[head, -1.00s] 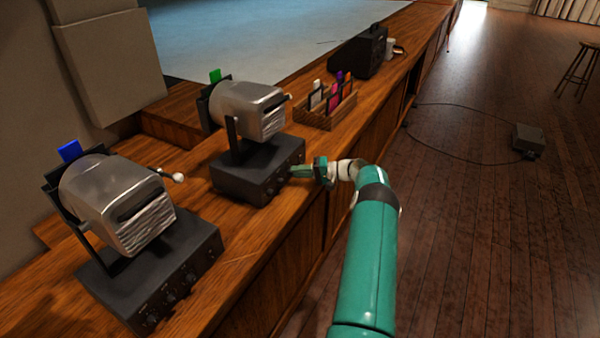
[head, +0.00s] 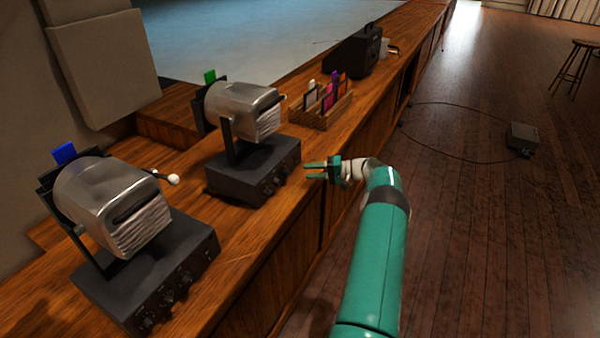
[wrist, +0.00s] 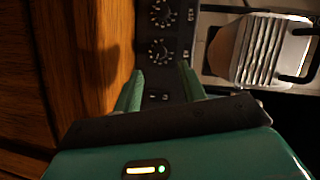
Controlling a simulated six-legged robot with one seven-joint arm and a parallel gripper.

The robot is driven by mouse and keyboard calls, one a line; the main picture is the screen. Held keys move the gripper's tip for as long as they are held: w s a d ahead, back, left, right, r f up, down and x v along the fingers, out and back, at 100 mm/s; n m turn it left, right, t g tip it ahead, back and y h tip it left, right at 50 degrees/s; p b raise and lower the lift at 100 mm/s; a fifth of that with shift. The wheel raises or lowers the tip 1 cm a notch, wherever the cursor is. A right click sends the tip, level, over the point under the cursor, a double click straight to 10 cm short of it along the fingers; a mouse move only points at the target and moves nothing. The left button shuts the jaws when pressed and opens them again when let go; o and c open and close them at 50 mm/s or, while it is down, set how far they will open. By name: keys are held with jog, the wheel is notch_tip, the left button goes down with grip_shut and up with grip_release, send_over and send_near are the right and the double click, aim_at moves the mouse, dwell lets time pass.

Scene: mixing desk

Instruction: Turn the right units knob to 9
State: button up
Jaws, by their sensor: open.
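The right lamp unit has a dark base (head: 245,175) with a row of small knobs (head: 268,188) on its front face. My gripper (head: 307,171) is just off the right end of that face, fingers pointing at it, apart from it. In the wrist view my gripper (wrist: 162,70) is open and empty. Two round dials with pale marks, an upper knob (wrist: 162,12) and a lower knob (wrist: 161,51), lie beyond the fingertips. The lower one is nearly in line with the gap. Their numbers are too small to read, and I cannot tell which is the units knob.
A left lamp unit (head: 150,275) with similar knobs stands nearer on the wooden desk. A wooden card rack (head: 325,112) and a dark box (head: 357,52) stand farther along. The floor to the right is clear near the desk; a cabled box (head: 522,136) and a stool lie beyond.

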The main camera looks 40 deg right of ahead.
jog(key=v, duration=0.7)
jog(key=shift+s+d, duration=0.15)
jog(key=shift+s, duration=0.1)
